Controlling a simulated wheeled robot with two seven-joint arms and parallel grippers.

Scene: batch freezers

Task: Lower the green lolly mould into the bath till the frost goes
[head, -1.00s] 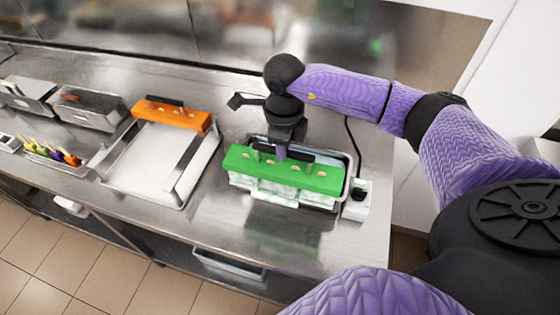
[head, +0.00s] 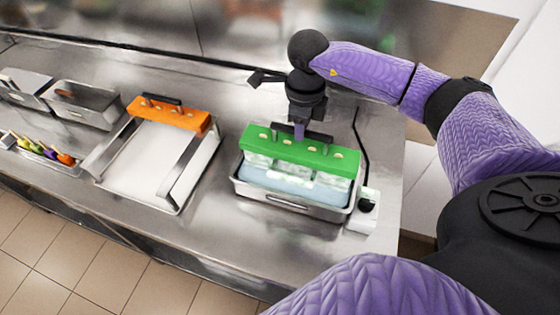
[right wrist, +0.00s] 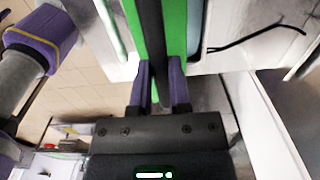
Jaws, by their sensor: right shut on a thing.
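The green lolly mould (head: 300,152) has a green top with a black handle and pale, frosted cups below it. It is above the bath (head: 330,211), a metal pan of bluish water. The cups are at or just over the water; I cannot tell whether they touch it. My right gripper (head: 299,132) is shut on the mould's black handle from above. In the right wrist view the gripper (right wrist: 160,88) has its fingers on either side of the dark handle, with the green top (right wrist: 175,30) beyond. My left gripper is not in view.
A small white device with a black knob (head: 368,199) stands at the bath's right corner. To the left are an orange mould (head: 168,113) over a white tray (head: 150,165), metal pans (head: 88,104) and several coloured lollies (head: 50,153). Bare steel counter lies before the bath.

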